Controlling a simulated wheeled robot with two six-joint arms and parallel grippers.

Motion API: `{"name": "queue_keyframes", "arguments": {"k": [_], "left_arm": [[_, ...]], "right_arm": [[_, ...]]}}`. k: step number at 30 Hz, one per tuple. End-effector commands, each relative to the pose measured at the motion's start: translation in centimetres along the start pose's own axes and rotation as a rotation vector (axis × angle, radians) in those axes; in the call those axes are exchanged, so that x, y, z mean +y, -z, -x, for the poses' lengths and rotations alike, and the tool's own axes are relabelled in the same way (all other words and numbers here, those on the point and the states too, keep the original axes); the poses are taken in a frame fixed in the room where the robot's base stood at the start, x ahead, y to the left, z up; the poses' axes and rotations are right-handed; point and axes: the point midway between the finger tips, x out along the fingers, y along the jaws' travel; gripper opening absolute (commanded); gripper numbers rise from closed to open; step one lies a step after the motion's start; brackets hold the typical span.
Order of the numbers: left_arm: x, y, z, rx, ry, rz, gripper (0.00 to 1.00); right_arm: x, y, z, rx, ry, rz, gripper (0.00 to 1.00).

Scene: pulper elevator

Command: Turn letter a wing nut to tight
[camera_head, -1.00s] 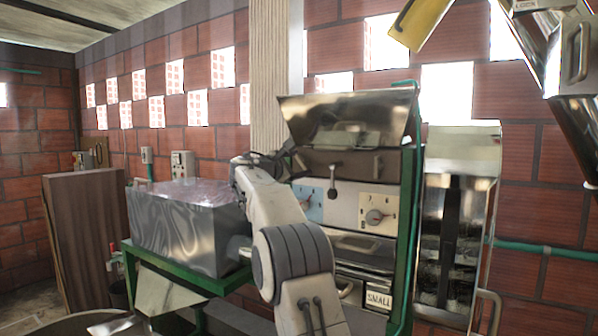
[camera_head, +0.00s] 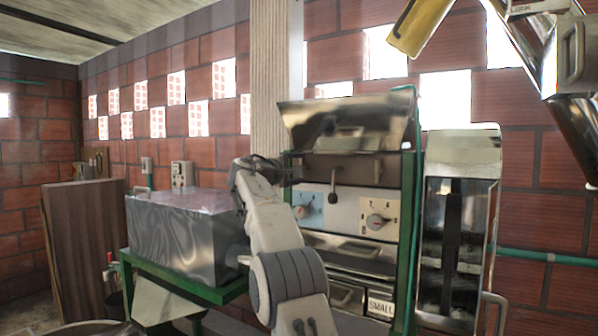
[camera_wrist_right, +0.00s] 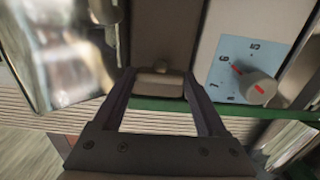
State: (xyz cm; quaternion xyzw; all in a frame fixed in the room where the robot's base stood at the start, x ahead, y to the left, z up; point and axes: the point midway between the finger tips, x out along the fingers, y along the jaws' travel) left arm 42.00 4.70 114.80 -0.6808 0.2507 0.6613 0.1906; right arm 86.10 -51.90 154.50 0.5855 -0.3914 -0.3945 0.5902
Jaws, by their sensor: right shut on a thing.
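My right gripper (camera_head: 262,165) is at the left edge of the machine's front, beside the blue dial panel. In the right wrist view, its two fingers (camera_wrist_right: 160,95) stand on either side of a small brownish, block-like piece with a nub, which looks like the wing nut (camera_wrist_right: 158,84). The gripper is shut on this piece. No letter can be read on it. In the head view, my gripper and wrist hide the piece. My left gripper is not in view.
A green frame (camera_head: 409,230) edges the machine. A shiny metal box (camera_head: 180,235) on a green stand is left of my arm.

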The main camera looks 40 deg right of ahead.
Motion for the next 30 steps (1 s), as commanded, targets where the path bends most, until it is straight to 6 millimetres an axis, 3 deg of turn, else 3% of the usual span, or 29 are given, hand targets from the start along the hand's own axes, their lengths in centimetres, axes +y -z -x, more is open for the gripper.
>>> {"name": "queue_keyframes", "arguments": {"k": [16,17,18,26,30], "left_arm": [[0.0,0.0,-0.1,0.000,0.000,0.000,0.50],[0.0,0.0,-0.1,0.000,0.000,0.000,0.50],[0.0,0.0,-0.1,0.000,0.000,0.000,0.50],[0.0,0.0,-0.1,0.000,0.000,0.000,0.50],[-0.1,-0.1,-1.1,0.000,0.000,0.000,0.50]], "right_arm": [[-0.2,0.2,0.1,0.004,0.003,-0.026,0.19],[-0.2,0.2,0.1,0.004,0.004,-0.026,0.83],[-0.2,0.2,0.1,0.004,0.003,-0.026,0.98],[-0.1,0.0,0.0,0.001,0.002,-0.024,1.00],[-0.4,0.1,1.1,0.003,0.001,-0.025,1.00]]}}
